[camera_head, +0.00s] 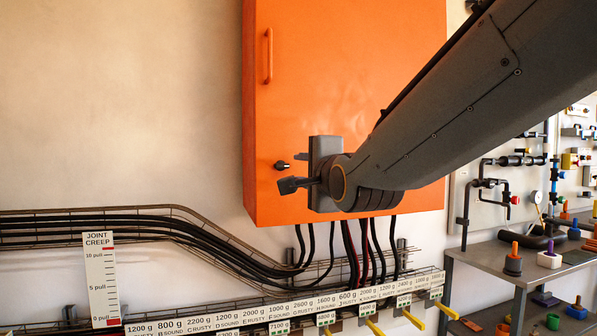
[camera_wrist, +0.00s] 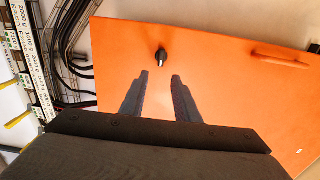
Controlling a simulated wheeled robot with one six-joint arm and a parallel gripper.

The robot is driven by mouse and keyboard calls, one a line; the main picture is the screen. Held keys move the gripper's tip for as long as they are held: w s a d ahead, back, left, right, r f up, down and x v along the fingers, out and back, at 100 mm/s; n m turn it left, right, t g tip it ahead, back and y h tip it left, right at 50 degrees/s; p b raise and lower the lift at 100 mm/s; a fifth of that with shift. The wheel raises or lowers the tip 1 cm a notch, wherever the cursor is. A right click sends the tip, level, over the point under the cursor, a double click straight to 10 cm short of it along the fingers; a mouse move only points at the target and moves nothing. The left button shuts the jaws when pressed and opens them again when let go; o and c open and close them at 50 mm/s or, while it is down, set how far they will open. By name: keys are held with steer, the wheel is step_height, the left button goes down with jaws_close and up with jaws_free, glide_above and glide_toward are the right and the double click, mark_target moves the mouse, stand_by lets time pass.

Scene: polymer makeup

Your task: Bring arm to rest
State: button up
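My arm (camera_head: 470,100) reaches in from the upper right in the head view, in front of an orange cabinet (camera_head: 345,70). My gripper (camera_head: 289,171) is at the arm's left end, pointing left, near the cabinet's black knob (camera_head: 281,165). In the wrist view my gripper (camera_wrist: 160,76) shows two dark fingers standing apart with nothing between them. The cabinet door (camera_wrist: 230,85) fills most of that view. The black knob (camera_wrist: 160,56) appears just beyond the fingertips. I cannot tell the exact gap between the fingers and the door.
Black cables (camera_head: 150,221) run along a wire tray below the cabinet. A row of weight labels (camera_head: 250,318) with yellow handles lies lower down. A grey bench (camera_head: 487,255) with small parts stands at the right. The wall (camera_head: 120,100) at the left is bare.

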steer(key=shift+s, duration=0.2)
steer(key=shift+d+f, duration=0.1)
steer(key=s+d+f+n+g+h, duration=0.1)
steer(key=s+d+f+n+g, duration=0.15)
steer(key=f, duration=0.55)
steer(key=s+d+f+n+g+h, duration=0.1)
steer(key=d+f+n+g, duration=0.15)
steer(key=f, duration=0.55)
steer(key=s+d+f+n+g+h, duration=0.1)
steer(key=s+d+f+n+g, duration=0.15)
steer(key=f, duration=0.65)
steer(key=s+d+f+n+g+h, duration=0.1)
steer(key=s+d+f+n+g, duration=0.2)
steer(key=s+f, duration=0.5)
steer(key=s+d+f+n+g+h, duration=0.1)
steer(key=s+d+f+n+g, duration=0.3)
steer(key=s+f+g, duration=0.3)
steer(key=s+d+f, duration=0.1)
steer(key=s, duration=0.3)
steer(key=shift+s+d+p, duration=0.15)
steer(key=shift+s+p, duration=0.1)
steer(key=shift+p, duration=0.05)
